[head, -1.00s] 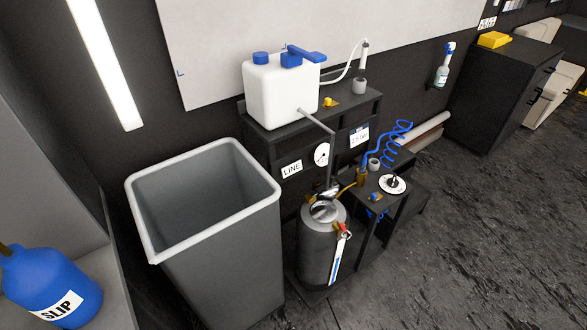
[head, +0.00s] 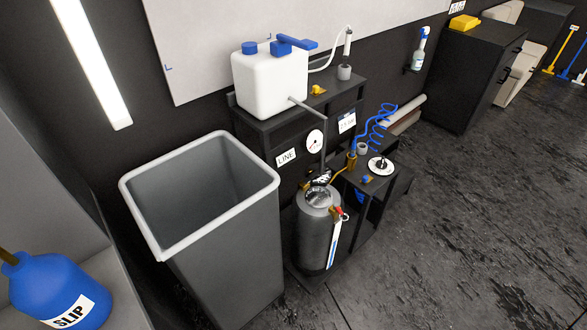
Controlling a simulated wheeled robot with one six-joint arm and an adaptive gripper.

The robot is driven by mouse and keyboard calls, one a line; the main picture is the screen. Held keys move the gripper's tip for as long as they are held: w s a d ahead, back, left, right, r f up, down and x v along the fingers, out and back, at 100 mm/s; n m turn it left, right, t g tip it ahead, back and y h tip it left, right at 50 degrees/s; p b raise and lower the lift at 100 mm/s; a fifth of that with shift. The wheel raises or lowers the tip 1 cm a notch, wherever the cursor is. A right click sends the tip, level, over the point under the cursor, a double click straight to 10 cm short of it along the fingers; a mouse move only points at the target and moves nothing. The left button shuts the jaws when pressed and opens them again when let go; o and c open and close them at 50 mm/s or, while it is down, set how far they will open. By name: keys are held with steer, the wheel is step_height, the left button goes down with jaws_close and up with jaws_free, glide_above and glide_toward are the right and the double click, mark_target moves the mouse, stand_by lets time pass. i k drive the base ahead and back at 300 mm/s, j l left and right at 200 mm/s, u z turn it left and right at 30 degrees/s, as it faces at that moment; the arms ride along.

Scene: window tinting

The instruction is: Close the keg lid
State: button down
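A pale round disc with a black knob (head: 381,166) lies on the small black side table right of the keg. I cannot tell whether it is the keg's lid. A red and brass valve sits at the keg's right shoulder. My gripper is not in view.
A grey open bin (head: 255,250) stands close left of the keg. A black stand (head: 268,127) behind holds a white tank (head: 268,85) with blue caps. A thin pipe and a brass-coloured line run near the keg top. Floor (head: 460,240) at right is clear.

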mark_target(311, 172)
steer(key=l+u, duration=0.35)
steer(key=l, duration=0.2)
steer(key=l+u, duration=0.4)
steer(key=l, duration=0.15)
steer(key=l+u, duration=0.2)
steer(key=l, duration=1.7)
steer(key=i+l+u, duration=0.2)
steer(key=i+l, duration=0.2)
steer(key=l, duration=0.25)
steer(key=i+l+u, duration=0.25)
steer(key=l, duration=0.4)
steer(key=i, duration=0.1)
